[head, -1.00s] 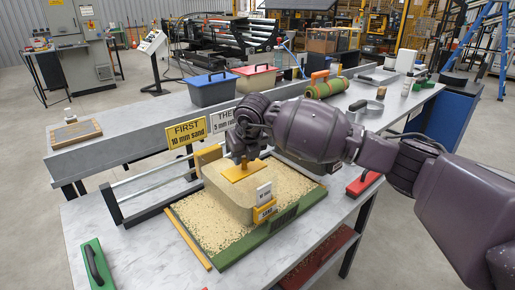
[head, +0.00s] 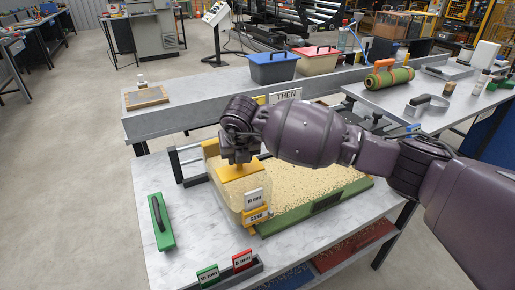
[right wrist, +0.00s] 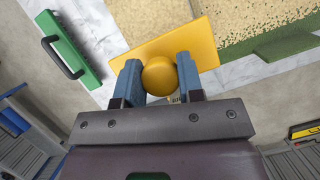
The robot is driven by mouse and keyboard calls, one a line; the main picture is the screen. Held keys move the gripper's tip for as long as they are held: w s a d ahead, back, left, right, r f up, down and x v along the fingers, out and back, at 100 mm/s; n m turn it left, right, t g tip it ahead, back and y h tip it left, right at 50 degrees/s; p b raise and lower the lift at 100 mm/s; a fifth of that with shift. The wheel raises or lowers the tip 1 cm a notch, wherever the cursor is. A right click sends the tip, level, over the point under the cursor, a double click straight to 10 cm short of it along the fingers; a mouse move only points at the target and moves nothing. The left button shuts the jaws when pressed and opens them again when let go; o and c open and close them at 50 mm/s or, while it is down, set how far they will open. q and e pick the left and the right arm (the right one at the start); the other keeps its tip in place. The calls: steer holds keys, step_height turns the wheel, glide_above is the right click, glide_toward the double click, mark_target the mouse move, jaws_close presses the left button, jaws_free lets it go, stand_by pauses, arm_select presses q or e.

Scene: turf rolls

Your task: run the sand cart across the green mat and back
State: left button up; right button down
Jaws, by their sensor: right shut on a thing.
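The sand cart (head: 252,190), a pale box with a yellow top plate (head: 238,172) and a SAND label, stands at the left end of the green mat (head: 328,203). Sand covers the mat's visible surface to the right of the cart. My right gripper (head: 240,158) is above the cart, shut on its round yellow knob (right wrist: 158,76). In the right wrist view the two fingers sit on either side of the knob, and the mat's green edge (right wrist: 288,42) is at upper right. Whether the cart still overlaps the mat's left edge is hidden. My left gripper is not in view.
A green float with a black handle (head: 161,222) lies left of the cart. Green and red tags (head: 208,276) stand at the front edge. A rail frame (head: 187,160) and a THEN sign (head: 286,97) are behind. Bare table lies between float and cart.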

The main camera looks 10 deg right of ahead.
mark_target(220, 170)
steer(key=shift+s+a+p, duration=0.1)
steer(key=shift+s+a, duration=0.2)
steer(key=shift+a, duration=0.55)
steer(key=shift+s+a+p, duration=0.1)
steer(key=shift+s+a, duration=0.2)
steer(key=shift+a, duration=0.55)
steer(key=shift+s+a+p, duration=0.1)
steer(key=shift+s+a, duration=0.2)
steer(key=shift+a, duration=0.55)
steer(key=c, duration=0.7)
jaws_free()
steer(key=shift+a, duration=0.2)
steer(key=shift+c, duration=0.2)
steer(key=shift+d, duration=0.1)
steer(key=shift+s+r, duration=0.15)
steer(key=shift+r, duration=0.4)
steer(key=p+v, duration=0.1)
steer(key=v, duration=0.8)
steer(key=shift+s+r, duration=0.2)
steer(key=shift+r, duration=0.1)
